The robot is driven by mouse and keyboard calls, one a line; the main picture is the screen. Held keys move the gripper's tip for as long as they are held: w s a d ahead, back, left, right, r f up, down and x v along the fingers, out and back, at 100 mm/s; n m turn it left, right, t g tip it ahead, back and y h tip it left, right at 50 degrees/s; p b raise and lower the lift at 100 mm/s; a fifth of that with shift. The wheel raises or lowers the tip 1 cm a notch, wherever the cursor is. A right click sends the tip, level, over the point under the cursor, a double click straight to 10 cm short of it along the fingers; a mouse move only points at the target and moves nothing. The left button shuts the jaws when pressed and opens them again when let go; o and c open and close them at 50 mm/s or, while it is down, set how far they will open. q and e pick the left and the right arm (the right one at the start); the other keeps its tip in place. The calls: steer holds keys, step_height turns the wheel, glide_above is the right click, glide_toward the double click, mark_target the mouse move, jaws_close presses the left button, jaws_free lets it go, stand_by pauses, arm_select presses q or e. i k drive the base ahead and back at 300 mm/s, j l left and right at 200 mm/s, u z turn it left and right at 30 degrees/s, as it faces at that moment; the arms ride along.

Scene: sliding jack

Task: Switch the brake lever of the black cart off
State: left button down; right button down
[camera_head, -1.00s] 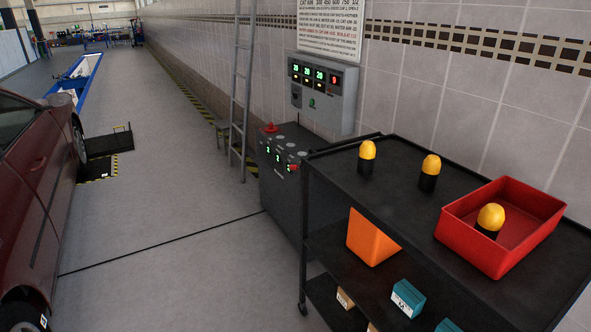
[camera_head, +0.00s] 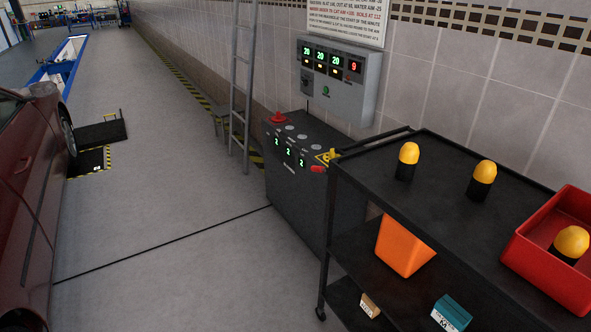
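A black cart (camera_head: 452,150) with shelves and a push handle stands at the right, close to the tiled wall. Its top holds two yellow-and-black capped items (camera_head: 408,160) (camera_head: 482,180) and a red bin (camera_head: 541,262) with another such item (camera_head: 570,244) inside. One caster shows at the bottom of its near left leg. I cannot make out a brake lever on it. Neither of my grippers shows in the view.
A black control cabinet (camera_head: 310,200) stands just behind the cart, below a grey wall panel (camera_head: 338,80). A ladder (camera_head: 241,90) leans at the wall. A dark red car (camera_head: 28,190) is at the left. The floor between car and cart is clear.

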mark_target(320, 169)
steer(key=i+j+u, duration=0.1)
steer(key=i+j, duration=0.4)
steer(key=i, duration=0.15)
steer(key=i+j, duration=0.45)
steer(key=i, duration=0.15)
steer(key=i+l, duration=0.3)
steer(key=i+j+u, duration=0.05)
steer(key=i, duration=0.05)
